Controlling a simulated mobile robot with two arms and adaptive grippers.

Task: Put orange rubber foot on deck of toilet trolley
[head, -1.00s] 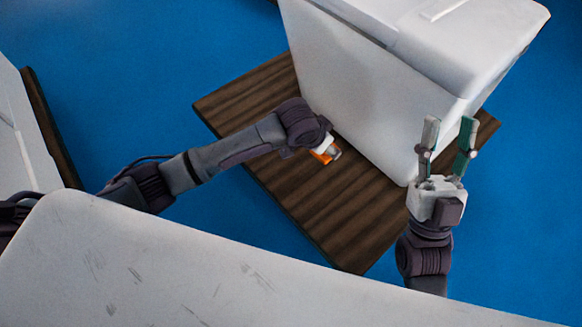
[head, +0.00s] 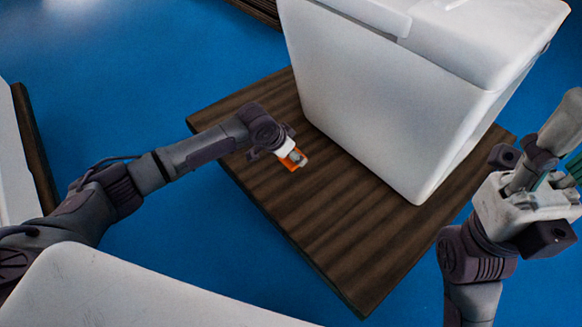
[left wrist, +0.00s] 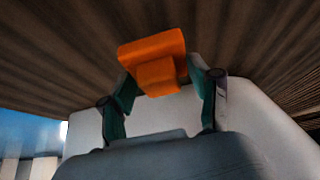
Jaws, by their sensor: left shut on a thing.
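The orange rubber foot (head: 291,164) is held at the fingertips of my left gripper (head: 296,157), over the dark wooden deck of the toilet trolley (head: 330,225). In the left wrist view the orange foot (left wrist: 155,62) sits between the two green-padded fingers (left wrist: 162,92), with the wood grain of the deck (left wrist: 60,65) behind it. I cannot tell whether the foot touches the deck. My right gripper (head: 560,150) is at the right edge, raised beyond the deck, fingers apart and empty; part of it is cut off.
A large white toilet body (head: 370,110) stands on the deck, to the right of my left gripper. The deck's near left part is bare. Another white piece on a wooden base (head: 30,150) shows at the left edge. The floor is blue.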

